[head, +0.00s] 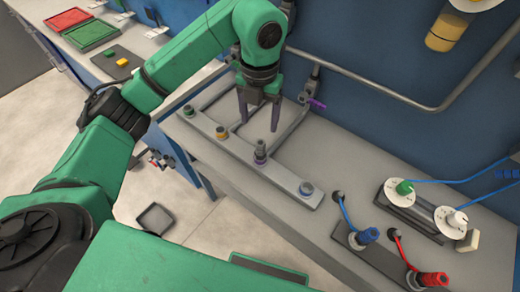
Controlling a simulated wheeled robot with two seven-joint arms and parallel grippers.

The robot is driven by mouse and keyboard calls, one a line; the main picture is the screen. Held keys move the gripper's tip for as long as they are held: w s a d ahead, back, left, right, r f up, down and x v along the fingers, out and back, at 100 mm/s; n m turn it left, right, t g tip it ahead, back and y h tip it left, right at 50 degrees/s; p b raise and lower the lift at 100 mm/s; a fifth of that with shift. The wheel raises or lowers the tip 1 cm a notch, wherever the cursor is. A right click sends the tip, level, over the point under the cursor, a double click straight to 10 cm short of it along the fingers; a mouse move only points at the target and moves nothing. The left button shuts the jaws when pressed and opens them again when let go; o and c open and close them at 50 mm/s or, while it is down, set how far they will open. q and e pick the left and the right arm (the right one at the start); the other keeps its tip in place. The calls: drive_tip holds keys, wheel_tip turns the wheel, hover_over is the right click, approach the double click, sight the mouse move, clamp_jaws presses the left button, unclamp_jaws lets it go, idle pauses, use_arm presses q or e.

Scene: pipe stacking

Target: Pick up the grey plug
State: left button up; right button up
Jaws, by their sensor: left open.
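A light grey bar (282,176) lies on the bench with several ringed sockets along it. A tall dark grey plug (260,148) stands upright at a purple-ringed socket on this bar. A short grey piece (188,111) is at the far-left socket, and another grey piece (306,188) is at the near-right end. I cannot tell for certain which of these is the task's grey plug. My left gripper (259,122) is open and points down, with its two fingers apart just behind the bar and beyond the tall plug. Nothing shows between the fingers. My right gripper is not in view.
Pipes with a purple-handled valve (316,103) stand behind the gripper. A blue connector (368,235), a red connector (433,279) and two dials (404,187) are at the right. Red and green trays (90,34) are at upper left.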

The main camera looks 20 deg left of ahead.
sight(260, 149)
use_arm(q)
wheel_tip(260, 149, down, 13)
drive_tip(key=p, duration=0.4)
drive_tip(key=shift+d+p, duration=0.1)
drive_tip(key=shift+p, duration=0.3)
drive_tip(key=shift+w+f, duration=0.1)
drive_tip(key=shift+f, duration=0.1)
clamp_jaws()
idle(0.5)
